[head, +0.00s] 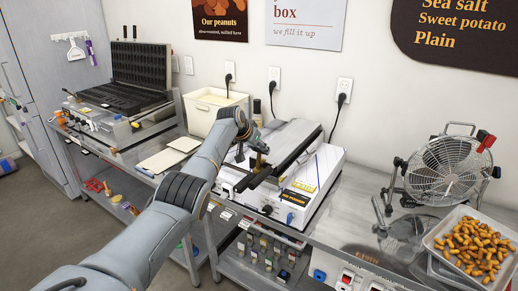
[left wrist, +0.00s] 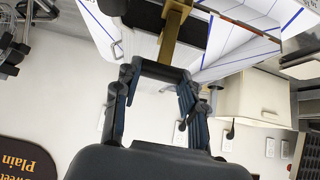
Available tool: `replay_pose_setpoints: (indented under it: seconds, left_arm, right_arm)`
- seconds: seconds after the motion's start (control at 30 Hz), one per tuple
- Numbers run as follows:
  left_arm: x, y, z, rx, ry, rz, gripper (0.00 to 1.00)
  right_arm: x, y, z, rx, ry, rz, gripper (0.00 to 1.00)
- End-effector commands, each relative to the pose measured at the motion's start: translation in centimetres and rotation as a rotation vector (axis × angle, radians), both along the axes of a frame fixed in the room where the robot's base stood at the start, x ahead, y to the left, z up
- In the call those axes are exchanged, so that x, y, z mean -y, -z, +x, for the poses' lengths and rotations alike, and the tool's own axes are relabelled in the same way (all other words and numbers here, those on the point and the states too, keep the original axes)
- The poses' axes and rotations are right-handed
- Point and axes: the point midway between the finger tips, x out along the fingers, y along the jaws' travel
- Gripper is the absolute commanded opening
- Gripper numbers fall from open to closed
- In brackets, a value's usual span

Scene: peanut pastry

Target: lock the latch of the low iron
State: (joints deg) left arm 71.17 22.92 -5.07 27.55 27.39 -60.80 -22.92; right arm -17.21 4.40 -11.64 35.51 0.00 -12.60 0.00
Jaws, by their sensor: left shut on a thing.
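The low iron (head: 326,164) is a white box with blue lines and a long dark top part, in the middle of the head view. Its lid looks down, but my arm hides part of it. My left gripper (head: 250,146) is at the top of this bar. In the left wrist view its fingers (left wrist: 160,70) are closed around the end of the bar. I cannot tell whether the latch is engaged. My right gripper is out of view.
A second iron (head: 140,68) stands open on the left. A cream bin (head: 205,118) and pale boards (head: 160,160) lie behind my left arm. A round wire-guarded fan (head: 440,168) and a tray of peanut pastries (head: 432,243) stand on the right. Black plugs and cords hang on the wall.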

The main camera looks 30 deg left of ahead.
Motion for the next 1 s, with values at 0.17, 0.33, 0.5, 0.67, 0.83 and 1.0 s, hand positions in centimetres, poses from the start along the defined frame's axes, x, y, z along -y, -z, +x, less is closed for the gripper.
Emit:
replay_pose_setpoints:
  seconds: [0.17,0.33,0.5,0.67,0.83,1.0]
  left_arm:
    - [0.14,0.17,-0.06,-0.031,0.002,-0.001,0.0]
    - [0.13,0.19,-0.08,-0.042,0.001,0.0,0.0]
    - [0.11,0.21,-0.1,-0.045,0.002,0.001,0.0]
    - [0.11,0.21,-0.1,-0.045,0.001,0.001,0.0]
    - [0.1,0.21,-0.1,-0.045,0.001,0.001,0.59]
    - [0.06,0.14,-0.08,-0.043,0.001,0.001,0.64]
  right_arm:
    - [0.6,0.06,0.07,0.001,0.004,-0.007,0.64]
    - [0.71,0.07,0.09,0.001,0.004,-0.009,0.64]
    - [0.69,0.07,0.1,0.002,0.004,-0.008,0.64]
    - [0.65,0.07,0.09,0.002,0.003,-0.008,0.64]
    - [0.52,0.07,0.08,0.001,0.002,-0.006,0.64]
    - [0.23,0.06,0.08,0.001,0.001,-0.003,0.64]
